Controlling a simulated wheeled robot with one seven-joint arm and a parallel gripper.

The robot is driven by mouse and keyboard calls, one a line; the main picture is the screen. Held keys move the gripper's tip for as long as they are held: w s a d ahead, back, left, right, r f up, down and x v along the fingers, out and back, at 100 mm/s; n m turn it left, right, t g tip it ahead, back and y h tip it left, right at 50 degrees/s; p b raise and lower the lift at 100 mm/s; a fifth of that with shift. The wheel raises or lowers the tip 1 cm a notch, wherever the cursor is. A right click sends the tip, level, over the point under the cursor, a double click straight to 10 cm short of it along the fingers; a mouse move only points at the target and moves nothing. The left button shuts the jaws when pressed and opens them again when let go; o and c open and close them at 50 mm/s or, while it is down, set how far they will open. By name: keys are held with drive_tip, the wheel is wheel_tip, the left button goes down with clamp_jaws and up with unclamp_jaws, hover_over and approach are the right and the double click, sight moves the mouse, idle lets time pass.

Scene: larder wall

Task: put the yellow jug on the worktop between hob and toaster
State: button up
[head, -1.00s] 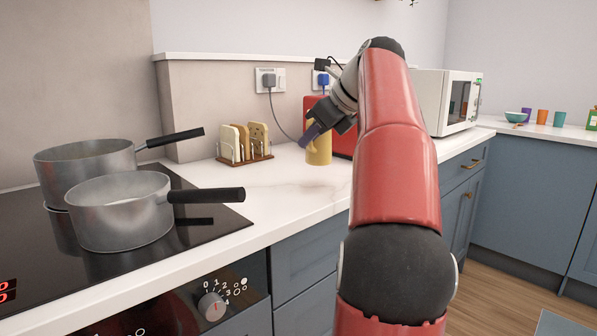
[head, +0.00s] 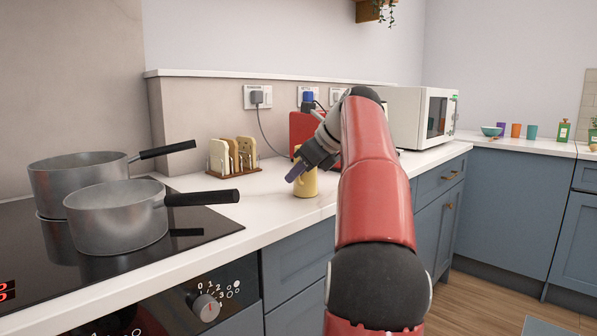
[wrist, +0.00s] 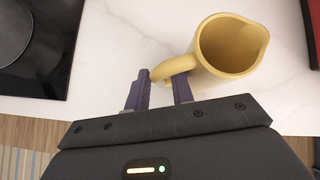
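The yellow jug (head: 307,181) is upright at the worktop (head: 262,205), between the black hob (head: 205,237) and the red toaster (head: 299,130). I cannot tell if its base touches the surface. My gripper (head: 297,173) is at the jug's left side. In the wrist view the jug (wrist: 232,45) is seen from above, its inside empty. Its handle (wrist: 172,68) lies between the two purple fingers of my gripper (wrist: 161,85), which look closed on it. My arm hides part of the toaster.
Two pots (head: 118,218) (head: 80,170) stand on the hob, handles pointing right. A white microwave (head: 405,115) is beyond the toaster. The worktop between hob and jug is clear.

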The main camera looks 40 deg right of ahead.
drive_tip(key=shift+o, duration=0.7)
drive_tip(key=shift+r, duration=0.1)
drive_tip(key=shift+s+d+r, duration=0.1)
drive_tip(key=shift+s+r, duration=0.05)
drive_tip(key=shift+r, duration=0.15)
drive_tip(key=p+v, duration=0.2)
drive_tip(key=v, duration=0.9)
drive_tip(key=shift+s, duration=0.3)
